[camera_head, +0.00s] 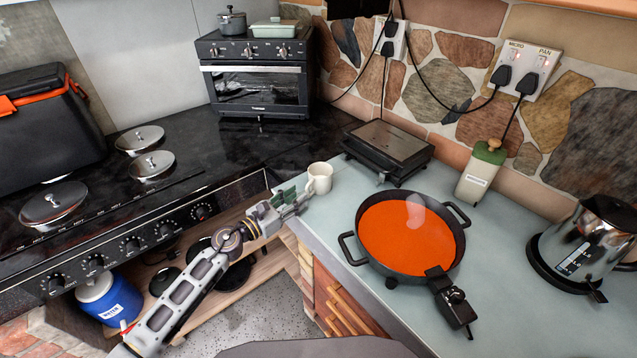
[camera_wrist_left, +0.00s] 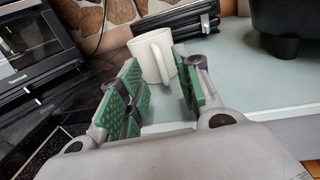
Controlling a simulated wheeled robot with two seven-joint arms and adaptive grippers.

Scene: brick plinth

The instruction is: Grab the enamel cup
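The enamel cup (camera_head: 320,178) is cream white and stands upright on the pale counter, near its left edge beside the stove. My left gripper (camera_head: 292,200) is just left of and in front of the cup. In the left wrist view the cup (camera_wrist_left: 157,55) shows beyond and between the green finger pads of my left gripper (camera_wrist_left: 155,95), its handle facing me and toward the right finger. The fingers are apart with a gap between them, and nothing is held. Whether a pad touches the cup is hard to tell. My right gripper is not in view.
An electric pan (camera_head: 410,237) of orange food stands right of the cup. A black grill (camera_head: 388,150) is behind it, and a kettle (camera_head: 590,240) at the far right. The stove (camera_head: 200,150) lies left. The counter right around the cup is clear.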

